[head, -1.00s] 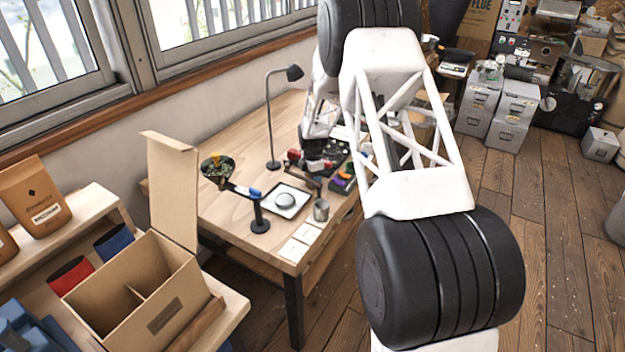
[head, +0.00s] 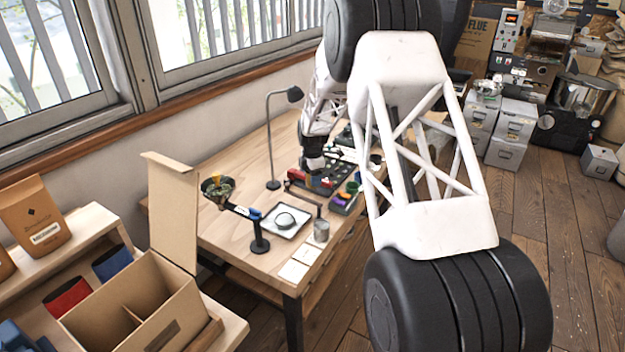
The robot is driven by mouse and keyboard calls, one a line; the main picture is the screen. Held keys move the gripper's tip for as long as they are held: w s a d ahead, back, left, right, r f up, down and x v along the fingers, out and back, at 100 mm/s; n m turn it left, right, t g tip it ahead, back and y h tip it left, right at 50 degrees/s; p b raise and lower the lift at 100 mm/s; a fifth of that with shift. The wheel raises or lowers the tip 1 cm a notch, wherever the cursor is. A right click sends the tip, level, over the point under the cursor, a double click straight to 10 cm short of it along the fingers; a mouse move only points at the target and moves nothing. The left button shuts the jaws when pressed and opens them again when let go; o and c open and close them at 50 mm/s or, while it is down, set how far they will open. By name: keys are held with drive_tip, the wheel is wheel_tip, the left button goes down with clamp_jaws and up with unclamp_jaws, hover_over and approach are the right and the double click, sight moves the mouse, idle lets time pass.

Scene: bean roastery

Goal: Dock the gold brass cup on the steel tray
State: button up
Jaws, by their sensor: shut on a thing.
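My gripper (head: 316,166) is small and dark in the head view, low over the far part of the wooden table. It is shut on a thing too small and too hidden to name. I cannot make out the gold brass cup for certain. A dark tray with round places (head: 342,174) lies beside my gripper; I cannot tell whether it is the steel tray. My own arm hides the table's right side.
A grey metal cup (head: 321,231) stands near the table's front edge. A square plate with a round disc (head: 285,221), a bowl on a black stand (head: 217,188) and a desk lamp (head: 272,140) are nearby. An open cardboard box (head: 140,305) stands at the front left.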

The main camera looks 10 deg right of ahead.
drive_tip(key=shift+r, duration=0.15)
idle(0.4)
drive_tip(key=shift+a+r+m, duration=0.3)
drive_tip(key=shift+r+m, duration=0.5)
drive_tip(key=shift+s+a+r+m, duration=0.95)
drive_tip(key=shift+a+r+m, duration=0.75)
drive_tip(key=shift+r+m, duration=1.9)
drive_tip(key=shift+s+a+r+m, duration=0.95)
drive_tip(key=shift+a+r+m, duration=0.7)
drive_tip(key=shift+r+m, duration=1.95)
drive_tip(key=s+a+f+n, duration=0.1)
drive_tip(key=a+f+n, duration=0.1)
drive_tip(key=f+n, duration=0.6)
drive_tip(key=s+a+f+n, duration=0.1)
drive_tip(key=a+f+n, duration=0.1)
drive_tip(key=f+n, duration=0.6)
drive_tip(key=shift+a+f, duration=0.4)
drive_tip(key=shift+f, duration=1.05)
drive_tip(key=shift+s, duration=0.1)
drive_tip(key=shift+f, duration=0.2)
